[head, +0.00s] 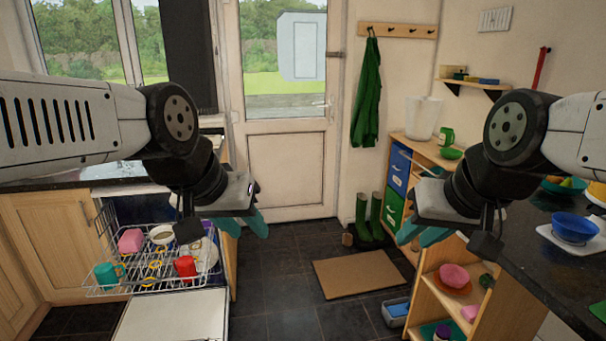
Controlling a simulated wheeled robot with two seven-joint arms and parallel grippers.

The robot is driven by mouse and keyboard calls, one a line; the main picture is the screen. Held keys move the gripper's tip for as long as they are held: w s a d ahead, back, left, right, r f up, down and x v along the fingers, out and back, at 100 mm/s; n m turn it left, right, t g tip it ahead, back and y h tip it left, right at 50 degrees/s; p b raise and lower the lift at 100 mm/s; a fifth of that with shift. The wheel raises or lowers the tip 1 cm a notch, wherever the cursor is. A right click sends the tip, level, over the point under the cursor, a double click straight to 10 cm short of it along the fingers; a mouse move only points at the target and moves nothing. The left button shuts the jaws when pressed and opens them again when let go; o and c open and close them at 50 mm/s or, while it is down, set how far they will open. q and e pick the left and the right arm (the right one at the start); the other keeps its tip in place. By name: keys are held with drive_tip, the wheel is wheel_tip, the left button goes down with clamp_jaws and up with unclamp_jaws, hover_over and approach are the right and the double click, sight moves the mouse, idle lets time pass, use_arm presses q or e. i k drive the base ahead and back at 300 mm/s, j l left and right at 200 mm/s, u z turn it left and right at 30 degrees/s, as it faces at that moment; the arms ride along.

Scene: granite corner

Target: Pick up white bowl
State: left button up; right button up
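A white bowl (162,234) with a darker inside sits in the upper rack of the open dishwasher (140,291) at the lower left of the head view. My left gripper (243,224) hangs in the air to the right of the rack, apart from the bowl. Its two teal fingers are spread, with nothing seen between them. My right gripper (423,234) hangs in the air far to the right of the bowl. Its teal fingers also look apart and empty. My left wrist partly covers the rack beside the bowl.
The rack also holds a pink block-like item (130,241), a teal mug (107,274) and a red mug (186,267). The open dishwasher door (172,316) juts out below. A dark counter (540,265) with a blue bowl (574,228) stands right. The tiled floor between is mostly clear.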

sight(160, 234)
drive_tip(key=i+l+u, duration=0.1)
drive_tip(key=i, duration=0.4)
drive_tip(key=i+l+u, duration=0.15)
drive_tip(key=i, duration=0.35)
drive_tip(key=i+u, duration=0.5)
drive_tip(key=i+l+u, duration=0.15)
drive_tip(key=i+u, duration=0.15)
drive_tip(key=u, duration=0.15)
drive_tip(key=i+l+u, duration=0.3)
drive_tip(key=u, duration=0.2)
drive_tip(key=i+l+u, duration=0.35)
drive_tip(key=u, duration=0.15)
drive_tip(key=i+l+u, duration=0.2)
drive_tip(key=u, duration=0.15)
drive_tip(key=i+l+u, duration=0.1)
drive_tip(key=l+u, duration=0.25)
drive_tip(key=i+l+u, duration=0.1)
drive_tip(key=l+u, duration=0.2)
drive_tip(key=l, duration=0.15)
drive_tip(key=l+u, duration=0.35)
drive_tip(key=i+l, duration=0.05)
